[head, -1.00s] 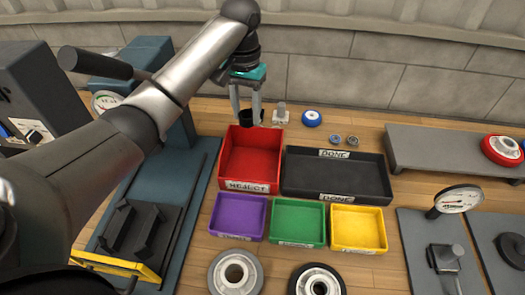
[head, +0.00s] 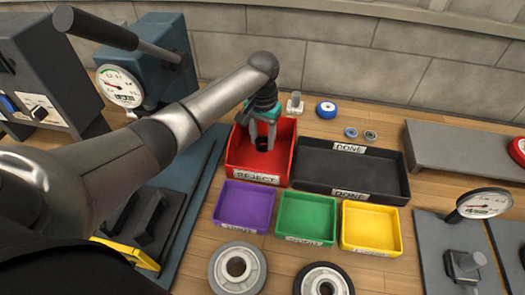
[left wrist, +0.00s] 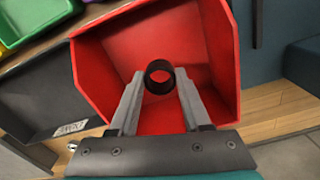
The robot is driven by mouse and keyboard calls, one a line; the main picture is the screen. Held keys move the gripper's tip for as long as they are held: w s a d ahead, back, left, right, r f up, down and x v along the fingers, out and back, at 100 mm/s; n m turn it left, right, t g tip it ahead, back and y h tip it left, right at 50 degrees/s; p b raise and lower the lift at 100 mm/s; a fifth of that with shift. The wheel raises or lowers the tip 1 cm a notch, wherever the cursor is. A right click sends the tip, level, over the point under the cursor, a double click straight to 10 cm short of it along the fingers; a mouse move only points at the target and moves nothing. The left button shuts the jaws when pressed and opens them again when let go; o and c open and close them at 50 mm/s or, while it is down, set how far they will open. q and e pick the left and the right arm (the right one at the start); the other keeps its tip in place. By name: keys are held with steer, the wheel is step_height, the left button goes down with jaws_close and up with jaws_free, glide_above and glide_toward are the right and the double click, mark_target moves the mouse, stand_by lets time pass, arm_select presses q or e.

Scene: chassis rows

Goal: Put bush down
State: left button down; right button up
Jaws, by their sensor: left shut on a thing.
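The bush is a small black ring (head: 262,143); it also shows in the left wrist view (left wrist: 159,90) between the fingertips. My left gripper (head: 262,137) is shut on the bush. It holds the bush over or inside the red bin (head: 236,160) labelled REJECT. In the left wrist view the red bin (left wrist: 100,75) surrounds the bush, with its floor behind it. I cannot tell whether the bush touches the bin floor. My right gripper is not in view.
A black DONE tray (head: 350,178) stands right of the red bin. Purple (head: 244,205), green (head: 307,218) and yellow (head: 371,229) bins stand in front. A blue wheel (head: 326,110) and a small metal part (head: 295,104) lie behind. A blue press (head: 165,60) stands left.

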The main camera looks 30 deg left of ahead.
mark_target(263, 158)
arm_select(q)
step_height(263, 158, down, 4)
steer(key=shift+f+b, duration=0.1)
steer(key=shift+b, duration=0.55)
steer(key=shift+f, duration=0.1)
steer(key=shift+f, duration=0.15)
steer(key=shift+c, duration=1.8)
jaws_free()
step_height(263, 158, up, 12)
steer(key=p, duration=0.3)
steer(key=shift+r, duration=0.25)
